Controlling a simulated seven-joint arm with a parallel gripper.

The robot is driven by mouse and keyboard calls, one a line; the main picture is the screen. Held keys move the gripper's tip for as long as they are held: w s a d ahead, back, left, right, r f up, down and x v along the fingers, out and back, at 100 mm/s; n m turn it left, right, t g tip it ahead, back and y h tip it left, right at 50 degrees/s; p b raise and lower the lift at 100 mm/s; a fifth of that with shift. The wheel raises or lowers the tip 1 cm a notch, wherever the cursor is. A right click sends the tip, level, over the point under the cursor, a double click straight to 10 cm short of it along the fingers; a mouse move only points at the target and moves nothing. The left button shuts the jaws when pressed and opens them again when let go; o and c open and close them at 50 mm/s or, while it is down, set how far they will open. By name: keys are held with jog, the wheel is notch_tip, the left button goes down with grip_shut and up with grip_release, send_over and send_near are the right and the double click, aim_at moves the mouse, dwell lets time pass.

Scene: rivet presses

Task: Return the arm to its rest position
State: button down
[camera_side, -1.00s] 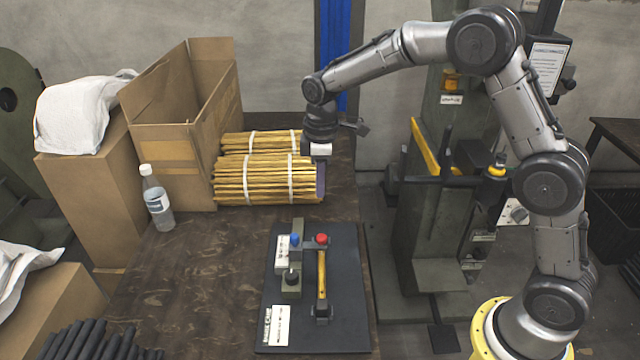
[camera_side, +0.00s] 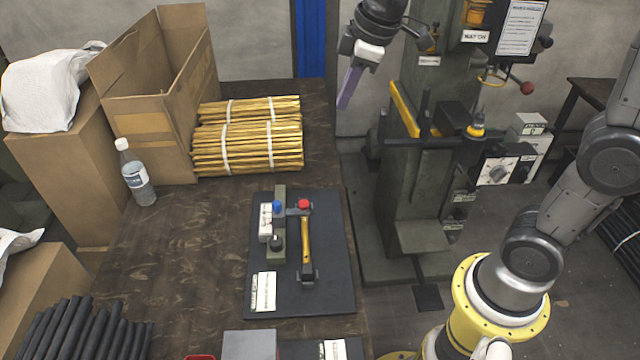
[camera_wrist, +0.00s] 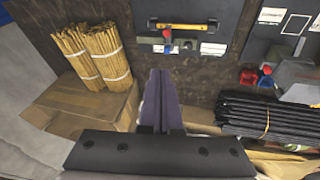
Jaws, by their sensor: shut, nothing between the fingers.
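My gripper (camera_side: 348,88) hangs in the air at the top middle of the side view, to the right of the table and in front of the green press. Its purple fingers point down and are shut with nothing between them. In the wrist view the gripper (camera_wrist: 161,75) shows its two fingers side by side, touching, above the dark table. The gripper touches no object. Part of my arm above the wrist is out of the side view.
Bundled yellow rods (camera_side: 248,146) lie by an open carton (camera_side: 150,95) at the table's back. A bottle (camera_side: 137,175) stands near. A black mat (camera_side: 335,270) holds a yellow-handled tool. The green rivet press (camera_side: 425,190) stands right of the table. Black rods (camera_side: 75,335) lie front left.

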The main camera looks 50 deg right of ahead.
jog(key=s+r+m+t, duration=0.2)
jog(key=s+m, duration=0.1)
jog(key=s, duration=1)
jog(key=s+f+m, duration=0.4)
jog(key=s+f, duration=0.2)
jog(key=s, duration=0.1)
jog(key=shift+s+d+f+m, duration=0.2)
jog(key=shift+d+m, duration=0.1)
jog(key=shift+d, duration=0.1)
jog(key=c, duration=1.6)
grip_release()
